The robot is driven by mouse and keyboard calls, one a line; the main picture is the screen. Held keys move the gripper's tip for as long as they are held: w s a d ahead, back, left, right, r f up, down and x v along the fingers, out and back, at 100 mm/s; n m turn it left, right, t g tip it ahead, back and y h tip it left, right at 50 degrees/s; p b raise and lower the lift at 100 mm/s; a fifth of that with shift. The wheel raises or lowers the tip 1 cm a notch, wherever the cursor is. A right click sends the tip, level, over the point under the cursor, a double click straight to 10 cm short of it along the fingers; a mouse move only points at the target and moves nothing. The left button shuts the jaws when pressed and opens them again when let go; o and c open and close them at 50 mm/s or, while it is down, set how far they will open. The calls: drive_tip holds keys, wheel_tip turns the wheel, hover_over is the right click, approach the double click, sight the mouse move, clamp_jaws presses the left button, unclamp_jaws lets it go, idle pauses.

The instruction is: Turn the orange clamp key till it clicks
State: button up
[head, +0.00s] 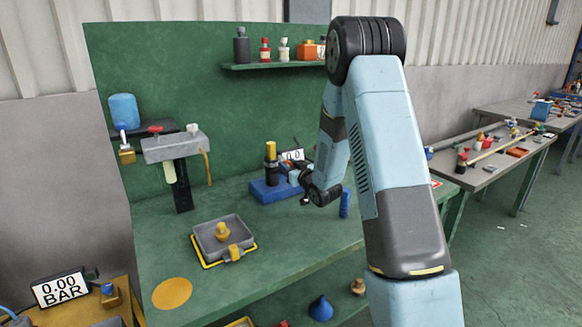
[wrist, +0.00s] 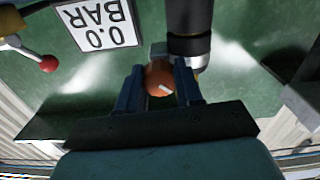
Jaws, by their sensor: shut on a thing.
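The orange clamp key (wrist: 158,80) is a round orange knob with a white mark, seen in the wrist view between the two dark blue fingers of my gripper (wrist: 160,86). The fingers are shut on it from both sides. A black and silver cylinder (wrist: 190,35) stands just beside the key. In the head view my gripper (head: 295,174) is at the blue base block (head: 265,192), next to the black cylinder with a yellow top (head: 271,152). The key is hidden there by my gripper and arm.
A display reading 0.0 BAR (wrist: 104,22) is close by in the wrist view, with a red-tipped lever (wrist: 48,63) beside it. A blue cylinder (head: 345,203) stands right of my gripper. A grey tray (head: 222,238) with yellow parts sits at the front left of the green bench.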

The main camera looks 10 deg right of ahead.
drive_tip(key=shift+d+n, duration=0.1)
drive_tip(key=shift+n, duration=0.2)
drive_tip(key=o, duration=1)
drive_tip(key=shift+o, duration=0.2)
drive_tip(key=v, duration=1.3)
drive_tip(key=shift+s, duration=0.35)
drive_tip(key=shift+d, duration=0.1)
